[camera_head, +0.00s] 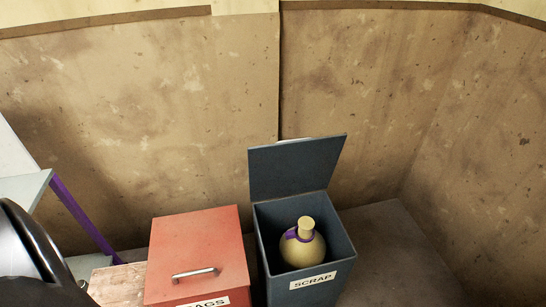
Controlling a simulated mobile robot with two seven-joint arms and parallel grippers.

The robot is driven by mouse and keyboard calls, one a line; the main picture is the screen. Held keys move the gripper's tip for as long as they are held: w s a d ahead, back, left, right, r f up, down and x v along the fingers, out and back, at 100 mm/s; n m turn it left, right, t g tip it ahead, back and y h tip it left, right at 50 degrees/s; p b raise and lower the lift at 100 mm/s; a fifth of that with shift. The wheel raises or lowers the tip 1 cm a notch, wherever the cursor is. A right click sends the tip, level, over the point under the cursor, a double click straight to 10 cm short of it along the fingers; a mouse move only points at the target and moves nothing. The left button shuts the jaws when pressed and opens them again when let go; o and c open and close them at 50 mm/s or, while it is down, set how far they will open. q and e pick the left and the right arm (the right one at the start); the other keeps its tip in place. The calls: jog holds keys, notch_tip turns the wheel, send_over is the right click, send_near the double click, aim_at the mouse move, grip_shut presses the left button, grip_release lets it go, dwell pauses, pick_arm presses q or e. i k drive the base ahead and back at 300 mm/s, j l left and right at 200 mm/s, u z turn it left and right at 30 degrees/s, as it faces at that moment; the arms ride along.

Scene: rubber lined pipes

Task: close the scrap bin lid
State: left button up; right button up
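The scrap bin (344,248) is a dark grey square box with a white SCRAP label (313,280) on its front. Its dark grey lid (292,168) stands open at the back, tilted up and leaning back towards the wall. A round tan flask-like object (303,250) with a short neck and a purple band sits inside the bin. Neither of my grippers shows in the head view.
A red bin (199,248) with a metal handle and a partly cut-off label stands left of the scrap bin, its lid shut. A table with a purple leg (85,222) is at the left. Stained walls (150,110) enclose the corner. Floor (395,265) right of the scrap bin is clear.

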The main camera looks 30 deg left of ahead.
aim_at(282, 168)
jog(key=i+l+u, duration=0.2)
jog(key=u, duration=0.25)
jog(key=i+l+u, duration=0.6)
jog(key=l+u, duration=0.25)
jog(key=i+l+u, duration=0.15)
jog(key=l+u, duration=0.25)
jog(key=i+l+u, duration=0.2)
jog(key=l+u, duration=0.25)
jog(key=i+l+u, duration=0.1)
jog(key=l+u, duration=1.15)
jog(key=l, duration=0.15)
